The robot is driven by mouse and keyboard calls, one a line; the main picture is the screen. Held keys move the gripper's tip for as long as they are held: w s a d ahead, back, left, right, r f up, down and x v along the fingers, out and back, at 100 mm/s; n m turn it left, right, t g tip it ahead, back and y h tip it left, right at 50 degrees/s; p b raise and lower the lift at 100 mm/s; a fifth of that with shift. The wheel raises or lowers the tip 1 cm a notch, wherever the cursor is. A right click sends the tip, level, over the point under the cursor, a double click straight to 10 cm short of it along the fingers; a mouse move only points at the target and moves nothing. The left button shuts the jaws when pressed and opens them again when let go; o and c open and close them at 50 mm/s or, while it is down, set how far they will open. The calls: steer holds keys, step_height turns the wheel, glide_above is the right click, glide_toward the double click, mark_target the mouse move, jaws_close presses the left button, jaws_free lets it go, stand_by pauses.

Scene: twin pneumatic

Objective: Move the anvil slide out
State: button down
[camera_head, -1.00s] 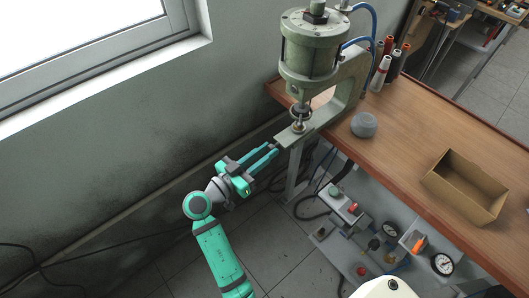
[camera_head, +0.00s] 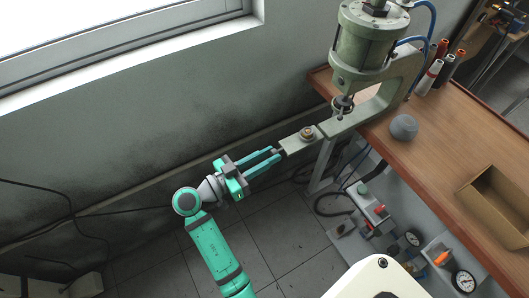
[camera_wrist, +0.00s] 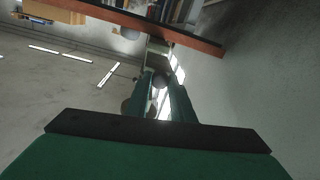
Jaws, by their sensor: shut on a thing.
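The anvil slide (camera_head: 298,141) is a flat grey-green plate with a round brass-coloured anvil (camera_head: 306,133) on it. It sticks out to the left of the press (camera_head: 366,40), and the anvil is clear of the press ram (camera_head: 342,104). My gripper (camera_head: 278,153) is shut at the slide's near left end. In the wrist view, my gripper's fingers (camera_wrist: 160,88) point at the slide; the grasp itself is dark and small there.
The press stands on a wooden table (camera_head: 440,150) with a grey round object (camera_head: 404,127), thread spools (camera_head: 438,72) and a cardboard box (camera_head: 500,200). A panel with gauges (camera_head: 463,280) hangs below. The wall is behind; floor left of the table is free.

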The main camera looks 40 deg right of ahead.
steer(key=shift+a, duration=0.3)
steer(key=c, duration=1.5)
jaws_free()
steer(key=shift+c, duration=0.2)
steer(key=w+a, duration=0.1)
steer(key=a, duration=0.9)
steer(key=shift+a, duration=0.35)
steer(key=shift+f, duration=0.1)
